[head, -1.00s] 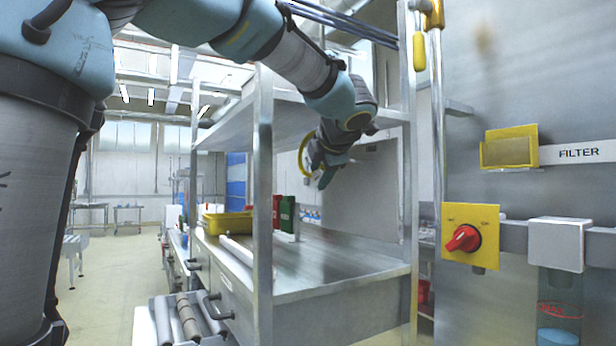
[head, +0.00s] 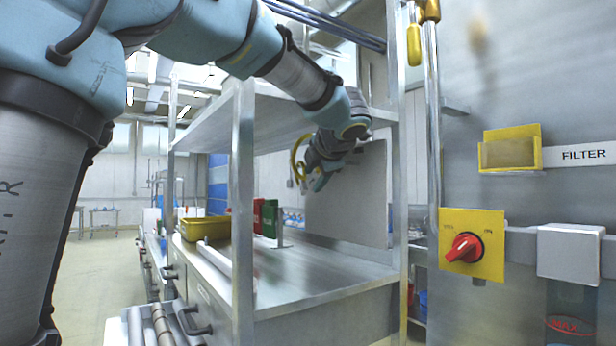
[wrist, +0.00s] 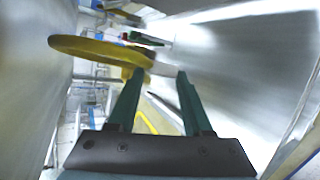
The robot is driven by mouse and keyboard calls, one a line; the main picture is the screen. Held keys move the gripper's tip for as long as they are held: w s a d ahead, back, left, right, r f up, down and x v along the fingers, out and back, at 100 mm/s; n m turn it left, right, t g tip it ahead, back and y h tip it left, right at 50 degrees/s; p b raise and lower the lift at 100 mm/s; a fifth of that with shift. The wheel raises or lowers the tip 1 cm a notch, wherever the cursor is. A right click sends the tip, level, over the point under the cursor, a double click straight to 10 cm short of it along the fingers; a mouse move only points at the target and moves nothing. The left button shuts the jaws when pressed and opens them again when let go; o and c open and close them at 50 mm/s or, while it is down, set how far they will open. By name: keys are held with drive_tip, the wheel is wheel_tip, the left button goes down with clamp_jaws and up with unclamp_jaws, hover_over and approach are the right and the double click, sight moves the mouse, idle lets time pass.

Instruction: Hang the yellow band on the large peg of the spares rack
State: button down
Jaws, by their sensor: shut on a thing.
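The yellow band (head: 296,161) shows as a thin curved loop beside my gripper (head: 313,182), under the shelf of the metal bench. In the wrist view my gripper (wrist: 159,74) has its dark green fingers around the near part of the yellow band (wrist: 85,47), and the ring reaches out to the left. My gripper is shut on the band and holds it in the air, clear of the bench top. I cannot make out the spares rack or its large peg in either view.
The bench top (head: 310,267) is mostly clear below my gripper. A yellow bin (head: 203,228) and a green sign or binder (head: 270,218) stand on its left side. The steel post (head: 242,200) and overhead shelf (head: 215,130) stand close to my arm. A grey panel (head: 350,205) is behind.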

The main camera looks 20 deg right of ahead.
drive_tip(key=w+d+f, duration=0.2)
drive_tip(key=d+f, duration=0.2)
drive_tip(key=d, duration=0.6)
drive_tip(key=shift+f, duration=0.15)
idle(1.1)
idle(0.3)
unclamp_jaws()
idle(0.5)
drive_tip(key=shift+s, duration=0.1)
drive_tip(key=s+a+b, duration=0.2)
drive_tip(key=a, duration=0.8)
drive_tip(key=shift+b, duration=0.4)
